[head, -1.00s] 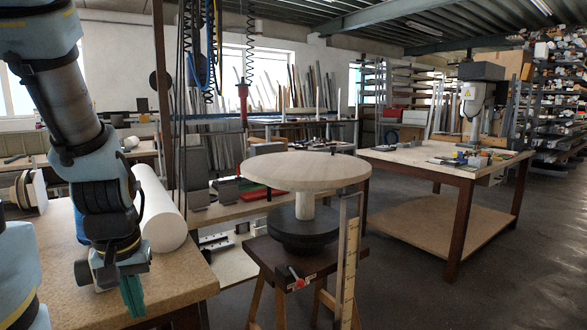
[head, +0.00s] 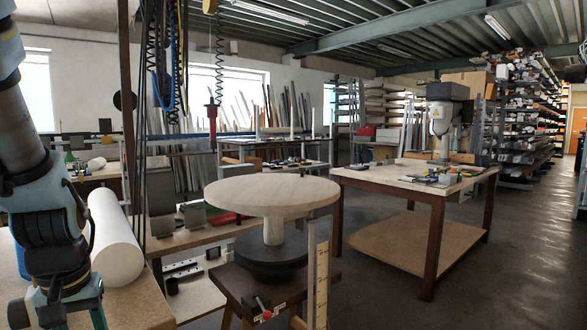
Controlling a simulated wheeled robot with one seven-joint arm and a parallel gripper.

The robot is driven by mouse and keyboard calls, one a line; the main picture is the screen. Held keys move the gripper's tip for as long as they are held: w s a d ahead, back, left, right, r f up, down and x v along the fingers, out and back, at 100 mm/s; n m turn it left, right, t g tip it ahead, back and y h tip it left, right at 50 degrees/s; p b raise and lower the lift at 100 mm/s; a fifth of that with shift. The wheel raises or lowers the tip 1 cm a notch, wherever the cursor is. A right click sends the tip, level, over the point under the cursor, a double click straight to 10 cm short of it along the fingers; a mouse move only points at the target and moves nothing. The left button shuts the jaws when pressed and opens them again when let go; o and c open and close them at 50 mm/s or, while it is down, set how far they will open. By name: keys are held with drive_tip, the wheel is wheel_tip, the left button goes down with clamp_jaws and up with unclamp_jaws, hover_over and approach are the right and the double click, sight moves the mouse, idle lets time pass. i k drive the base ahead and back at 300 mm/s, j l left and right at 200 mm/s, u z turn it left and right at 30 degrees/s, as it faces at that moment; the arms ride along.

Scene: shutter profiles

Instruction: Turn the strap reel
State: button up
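The strap reel appears to be the round pale wooden disc (head: 268,195), lying flat on a short pale hub (head: 273,232) above a thick dark round base (head: 268,254). A small peg stands near the disc's far edge. The reel sits on a dark-topped wooden stool (head: 250,289). No strap can be made out on it. My gripper (head: 72,320) hangs at the lower left over the near workbench, well left of the reel and apart from it. Its fingertips are cut off by the frame's bottom edge, so its opening is unclear.
A white roll (head: 113,238) lies on the near workbench (head: 128,300), close beside my arm. An upright wooden strip (head: 320,285) stands at the stool's right front. A worktable (head: 375,180) with a drill press (head: 443,120) stands behind right. The floor at lower right is clear.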

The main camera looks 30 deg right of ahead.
sight(273, 248)
drive_tip(key=l+u, duration=0.2)
drive_tip(key=l, duration=0.3)
drive_tip(key=l+u, duration=0.2)
drive_tip(key=l, duration=0.35)
drive_tip(key=l+u, duration=0.2)
drive_tip(key=l, duration=0.3)
drive_tip(key=k+l+u, duration=0.1)
drive_tip(key=l+u, duration=0.15)
drive_tip(key=l, duration=0.25)
drive_tip(key=k+l+u, duration=0.2)
drive_tip(key=l, duration=0.3)
drive_tip(key=i, duration=0.05)
